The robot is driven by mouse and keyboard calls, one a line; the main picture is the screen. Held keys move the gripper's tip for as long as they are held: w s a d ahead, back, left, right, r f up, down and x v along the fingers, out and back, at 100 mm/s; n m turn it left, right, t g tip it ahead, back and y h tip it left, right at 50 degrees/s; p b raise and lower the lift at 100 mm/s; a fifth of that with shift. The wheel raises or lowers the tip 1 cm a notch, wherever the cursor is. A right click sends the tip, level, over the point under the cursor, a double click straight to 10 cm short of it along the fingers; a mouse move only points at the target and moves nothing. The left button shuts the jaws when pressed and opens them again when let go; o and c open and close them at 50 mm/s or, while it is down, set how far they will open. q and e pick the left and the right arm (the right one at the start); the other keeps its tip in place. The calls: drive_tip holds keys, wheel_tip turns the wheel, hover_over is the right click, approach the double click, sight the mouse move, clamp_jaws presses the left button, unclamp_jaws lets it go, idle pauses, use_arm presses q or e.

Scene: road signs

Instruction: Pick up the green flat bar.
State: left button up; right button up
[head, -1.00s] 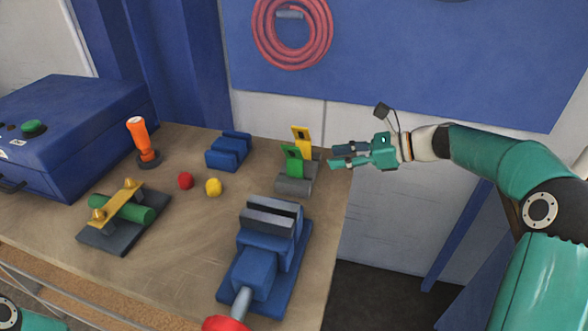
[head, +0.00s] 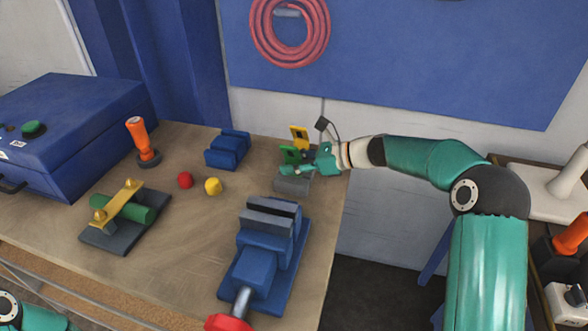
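The green flat bar (head: 290,155) stands upright in a grey block (head: 291,186) at the back right of the table, in front of a yellow flat bar (head: 299,133). My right gripper (head: 300,163) has come in from the right and its fingertips are at the green bar, partly overlapping it in the head view. The fingers are small and partly hidden, so I cannot tell whether they are apart or closed on the bar. Only a piece of my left arm shows at the bottom left; its gripper is out of view.
A blue vise (head: 262,255) stands in front of the grey block. A blue block (head: 228,150), yellow ball (head: 213,186), red ball (head: 185,180) and orange-handled joystick (head: 138,135) are to the left. A green cylinder (head: 137,209) lies under a yellow clamp plate. A blue case (head: 75,125) stands far left.

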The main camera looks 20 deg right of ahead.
clamp_jaws()
drive_tip(key=shift+r, duration=0.1)
idle(0.3)
wheel_tip(320, 180, up, 10)
drive_tip(key=shift+f, duration=0.1)
idle(0.3)
